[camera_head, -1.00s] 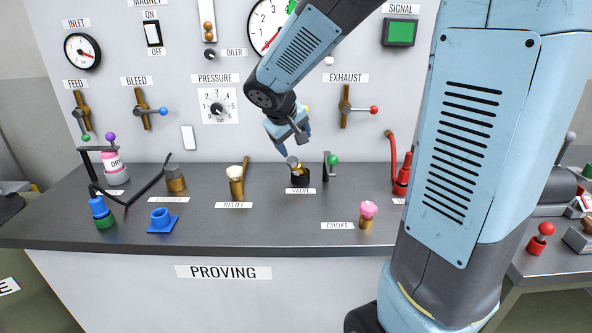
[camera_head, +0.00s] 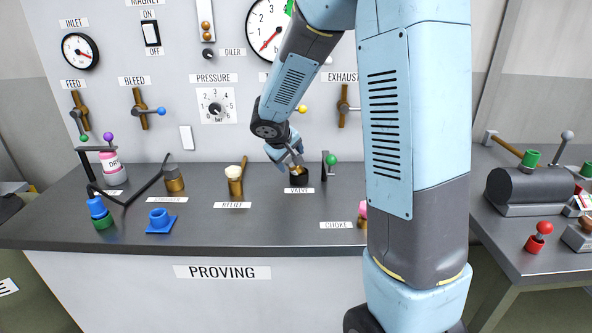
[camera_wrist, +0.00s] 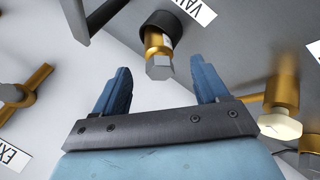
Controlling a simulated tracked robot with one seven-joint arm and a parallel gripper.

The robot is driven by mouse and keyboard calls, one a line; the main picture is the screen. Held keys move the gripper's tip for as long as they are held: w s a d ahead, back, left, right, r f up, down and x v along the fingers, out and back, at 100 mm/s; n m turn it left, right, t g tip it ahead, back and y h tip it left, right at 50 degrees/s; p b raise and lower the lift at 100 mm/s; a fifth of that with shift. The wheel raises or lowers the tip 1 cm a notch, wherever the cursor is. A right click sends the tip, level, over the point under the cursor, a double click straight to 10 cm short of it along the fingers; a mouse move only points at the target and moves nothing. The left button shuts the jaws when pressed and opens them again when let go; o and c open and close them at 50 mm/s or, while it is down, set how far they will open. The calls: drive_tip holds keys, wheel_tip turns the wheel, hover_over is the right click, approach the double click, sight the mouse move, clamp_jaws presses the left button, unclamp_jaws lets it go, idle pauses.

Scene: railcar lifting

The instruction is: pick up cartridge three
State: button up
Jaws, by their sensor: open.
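A brass cartridge (camera_wrist: 158,45) with a grey hex end stands in the round black socket beside the VALVE label (camera_wrist: 190,8) in the wrist view. No number shows on it, so I cannot tell from markings that it is cartridge three. In the head view the black socket (camera_head: 299,178) is on the dark bench, with my gripper (camera_head: 288,157) just above it and partly covering the cartridge. In the wrist view my gripper (camera_wrist: 163,77) is open, with its blue fingers on either side of the hex end. No contact shows.
A green-knobbed lever (camera_head: 331,160) stands close right of the socket. The brass RELIEF fitting (camera_head: 236,183) stands to its left. The pink-topped CHOKE piece (camera_head: 362,212) is partly hidden by my arm. The bench (camera_head: 275,228) in front of the socket is clear.

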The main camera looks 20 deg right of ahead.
sight(293, 168)
drive_tip(key=shift+x, duration=2.65)
drive_tip(key=shift+w, duration=0.1)
drive_tip(key=shift+c, duration=0.3)
drive_tip(key=shift+r, duration=0.1)
clamp_jaws()
